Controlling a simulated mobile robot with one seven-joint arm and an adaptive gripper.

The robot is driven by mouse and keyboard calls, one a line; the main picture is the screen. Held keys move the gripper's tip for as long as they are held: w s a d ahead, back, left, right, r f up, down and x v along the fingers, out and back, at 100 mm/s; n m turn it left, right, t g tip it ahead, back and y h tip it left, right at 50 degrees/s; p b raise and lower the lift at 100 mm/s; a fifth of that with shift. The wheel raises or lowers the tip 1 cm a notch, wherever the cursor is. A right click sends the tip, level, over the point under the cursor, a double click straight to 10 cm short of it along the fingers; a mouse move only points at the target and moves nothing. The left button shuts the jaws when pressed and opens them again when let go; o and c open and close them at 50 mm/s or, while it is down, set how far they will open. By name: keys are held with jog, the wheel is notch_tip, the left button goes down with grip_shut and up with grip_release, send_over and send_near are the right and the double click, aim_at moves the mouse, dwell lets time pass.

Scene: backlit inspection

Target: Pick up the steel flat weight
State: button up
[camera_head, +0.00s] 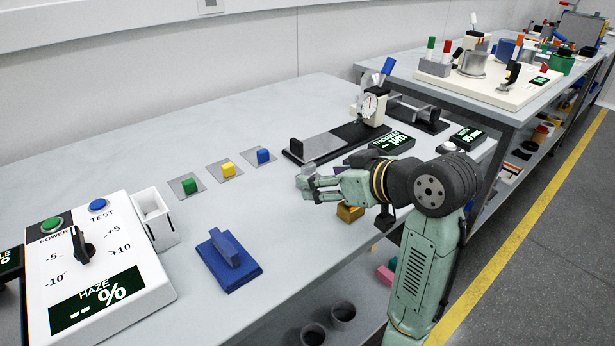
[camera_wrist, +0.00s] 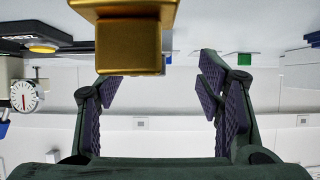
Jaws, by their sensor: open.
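My gripper (camera_head: 309,189) is low over the front middle of the grey table, with its fingers pointing left. In the wrist view my gripper (camera_wrist: 160,92) has its two purple-padded fingers wide apart with nothing between them. A small grey block (camera_head: 308,169) shows just behind the fingertips; it may be the steel flat weight, but I cannot tell for sure. A brass-coloured block (camera_head: 349,213) sits below and right of the fingers, near the table's front edge. The brass-coloured block (camera_wrist: 128,45) looms large at the top of the wrist view, beyond the fingertips.
A blue block with an upright fin (camera_head: 229,259) is nearer the front. A black-based gauge fixture (camera_head: 335,143) stands behind my gripper. A haze meter (camera_head: 92,268) fills the left.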

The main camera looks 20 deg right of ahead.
aim_at(311, 174)
jog(key=x, duration=0.2)
jog(key=p+x, duration=0.1)
jog(key=x, duration=0.2)
jog(key=shift+w+d+r, duration=0.1)
jog(key=shift+w+d, duration=0.1)
jog(key=shift+w, duration=0.3)
jog(key=shift+c, duration=0.5)
grip_shut()
